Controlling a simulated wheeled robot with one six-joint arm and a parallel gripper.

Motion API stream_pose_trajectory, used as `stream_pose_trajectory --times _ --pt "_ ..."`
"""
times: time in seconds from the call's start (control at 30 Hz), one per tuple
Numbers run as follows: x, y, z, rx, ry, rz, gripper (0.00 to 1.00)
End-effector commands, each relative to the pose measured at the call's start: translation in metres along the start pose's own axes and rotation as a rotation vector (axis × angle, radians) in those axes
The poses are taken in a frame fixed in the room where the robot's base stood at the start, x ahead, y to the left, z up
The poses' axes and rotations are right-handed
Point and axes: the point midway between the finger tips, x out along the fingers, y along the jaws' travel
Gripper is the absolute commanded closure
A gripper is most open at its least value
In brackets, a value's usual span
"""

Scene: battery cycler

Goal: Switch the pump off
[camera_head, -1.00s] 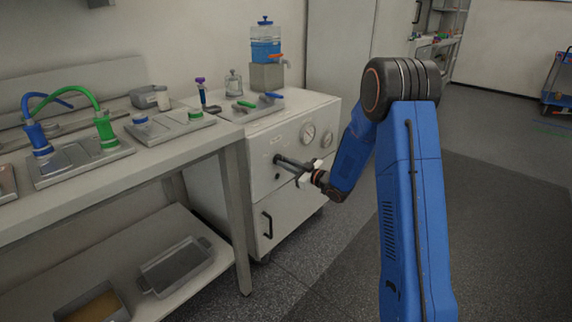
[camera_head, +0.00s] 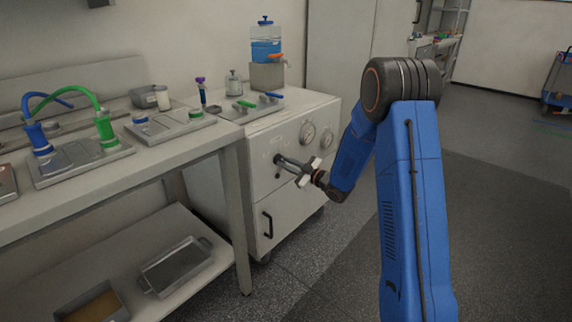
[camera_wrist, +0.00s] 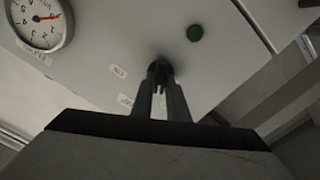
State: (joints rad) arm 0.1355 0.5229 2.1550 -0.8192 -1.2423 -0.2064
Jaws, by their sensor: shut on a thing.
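The pump's switch, a small dark knob (camera_wrist: 159,68), is on the pale front panel (camera_wrist: 225,75) of the white cabinet (camera_head: 258,145). My gripper (camera_head: 281,160) reaches it from the right, and in the wrist view my two dark fingers (camera_wrist: 161,85) close around it. The fingers hide most of the knob, so I cannot read its setting. Two small labels (camera_wrist: 118,71) are on the panel beside it, too blurred to read surely.
A gauge with a red needle (camera_wrist: 40,22) is on the same panel; two gauges (camera_head: 307,132) show in the head view. A black door handle (camera_head: 267,224) is below. Blue and green levers (camera_head: 246,104) are on top.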

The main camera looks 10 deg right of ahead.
Motion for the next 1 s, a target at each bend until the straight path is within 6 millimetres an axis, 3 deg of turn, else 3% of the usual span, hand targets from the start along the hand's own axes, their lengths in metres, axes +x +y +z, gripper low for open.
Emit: stream_pose_trajectory --times 0.03,0.07,0.13,0.57,1.0 --pt "-0.001 -0.001 0.001 0.0 -0.001 -0.001 1.0" --pt "-0.001 -0.001 0.001 0.0 -0.001 -0.001 0.81" --pt "-0.001 -0.001 0.001 0.001 -0.001 -0.001 0.67" --pt "-0.009 0.0 0.0 0.001 -0.001 0.001 0.67" --pt "-0.09 0.001 0.001 0.001 -0.002 0.002 0.67"
